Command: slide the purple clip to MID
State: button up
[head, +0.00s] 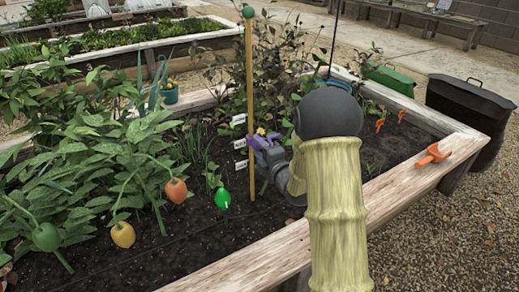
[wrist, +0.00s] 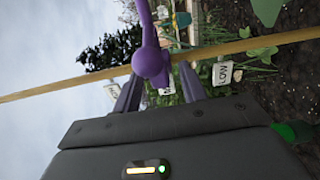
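The purple clip (head: 264,143) is on the upright wooden stake (head: 250,70), about level with the middle of three white labels (head: 241,144). In the wrist view the clip's round purple knob (wrist: 150,63) lies in front of the stake (wrist: 65,88), with a partly covered label behind it. The label reading LOW (wrist: 222,73) is to its right; another label (wrist: 113,91) is to its left. My gripper (wrist: 160,76) has its two fingers apart, on either side of the knob, with a gap at least on the right. In the head view my arm partly hides the gripper.

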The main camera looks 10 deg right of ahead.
jog(key=shift+s, duration=0.15)
jog(key=p+v, duration=0.5)
jog(key=v, duration=0.6)
jog(key=shift+s+d+r, duration=0.2)
jog(key=shift+r, duration=0.05)
jog(key=p, duration=0.3)
jog(key=shift+s+d, duration=0.1)
jog(key=shift+s, duration=0.1)
jog(key=p, duration=0.3)
jog(key=shift+s+d, duration=0.1)
jog(key=shift+s, duration=0.25)
jog(key=p+v, duration=0.3)
jog(key=v, duration=0.1)
jog(key=shift+s+f, duration=0.2)
jog(key=shift+s, duration=0.1)
